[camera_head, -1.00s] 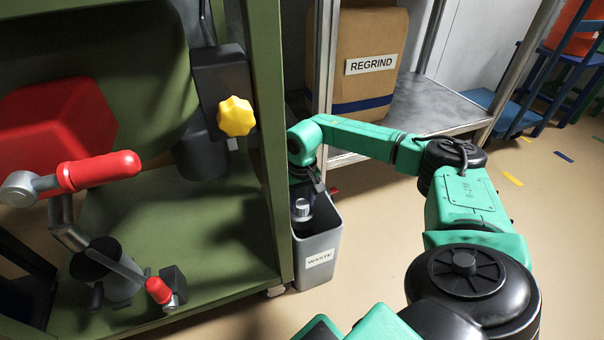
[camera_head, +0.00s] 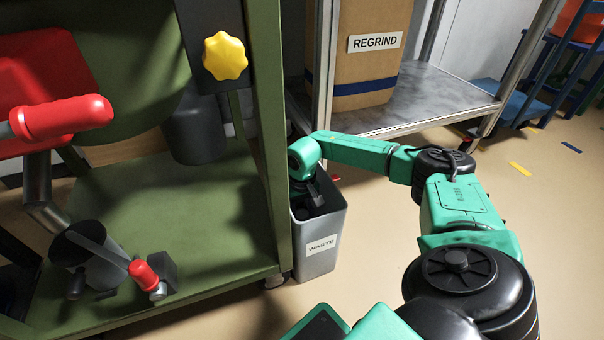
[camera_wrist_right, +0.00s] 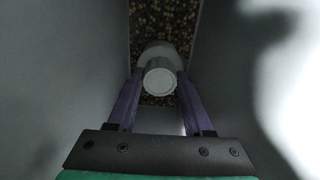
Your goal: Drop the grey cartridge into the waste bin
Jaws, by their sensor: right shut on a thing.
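The grey waste bin (camera_head: 319,253), labelled WASTE, stands on the floor beside the green machine frame. My right arm reaches over to it, and my right gripper (camera_head: 307,210) is down inside its mouth, mostly hidden in the head view. In the right wrist view the gripper (camera_wrist_right: 158,90) is shut on the grey cartridge (camera_wrist_right: 160,77), whose pale round end faces the camera. The bin's walls (camera_wrist_right: 62,75) rise on both sides, and a speckled bottom (camera_wrist_right: 165,20) shows beyond the cartridge. The cartridge cannot be made out in the head view. My left gripper is not in view.
The green machine (camera_head: 190,225) with a yellow knob (camera_head: 225,56) and a red-handled lever (camera_head: 62,117) stands close on the bin's left. A metal shelf (camera_head: 430,95) with a REGRIND box (camera_head: 365,75) stands behind. The floor (camera_head: 375,255) right of the bin is clear.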

